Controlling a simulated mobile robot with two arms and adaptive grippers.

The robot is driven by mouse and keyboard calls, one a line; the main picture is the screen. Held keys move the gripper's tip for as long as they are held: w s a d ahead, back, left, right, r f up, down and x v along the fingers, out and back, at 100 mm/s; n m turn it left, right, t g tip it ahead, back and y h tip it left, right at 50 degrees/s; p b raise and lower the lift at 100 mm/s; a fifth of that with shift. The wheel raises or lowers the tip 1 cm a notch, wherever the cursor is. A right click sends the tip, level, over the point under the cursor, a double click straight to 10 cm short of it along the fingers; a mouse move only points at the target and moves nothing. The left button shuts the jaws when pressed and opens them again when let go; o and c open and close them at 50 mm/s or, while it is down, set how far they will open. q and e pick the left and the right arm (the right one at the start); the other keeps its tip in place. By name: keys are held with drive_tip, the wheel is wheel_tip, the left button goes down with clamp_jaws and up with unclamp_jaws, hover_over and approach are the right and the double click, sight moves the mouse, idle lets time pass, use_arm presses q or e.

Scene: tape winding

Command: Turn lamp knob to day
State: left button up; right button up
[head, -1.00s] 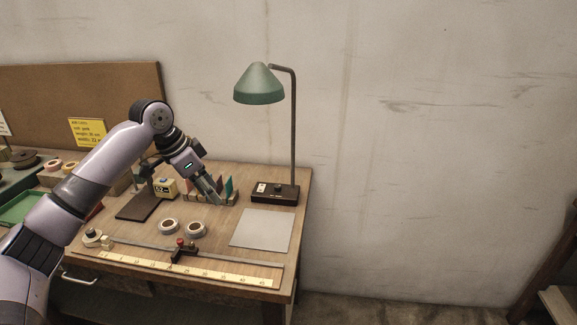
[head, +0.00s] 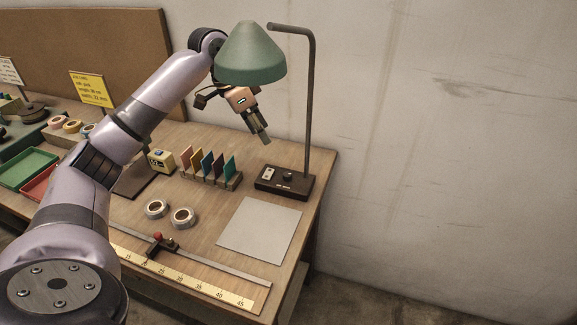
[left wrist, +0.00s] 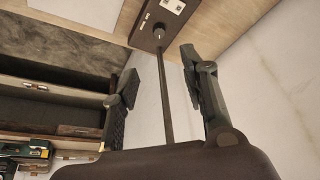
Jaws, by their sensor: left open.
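The desk lamp has a green shade (head: 250,55) on a bent grey post (head: 308,110). Its dark base (head: 270,187) stands at the table's right rear, with a small dark knob (head: 287,177) on top and a pale plate beside the knob. In the left wrist view, the knob (left wrist: 159,30) and base (left wrist: 160,22) are at the top, beyond the fingers. My left gripper (head: 263,140) is open and empty, above the table, under the shade and up and left of the base. Its spread fingers (left wrist: 158,75) show in the left wrist view, with the post between them in the picture. The right gripper is not in view.
A rack of coloured cards (head: 212,178) stands left of the lamp base. A grey sheet (head: 260,229) lies in front of the base. Two tape rolls (head: 170,212) and a ruler (head: 200,284) lie nearer. The wall is close behind the lamp.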

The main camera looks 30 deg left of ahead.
sight(287, 174)
use_arm(q)
drive_tip(key=x, duration=1.6)
drive_tip(key=shift+f+p, duration=0.25)
drive_tip(key=shift+p, duration=0.05)
clamp_jaws()
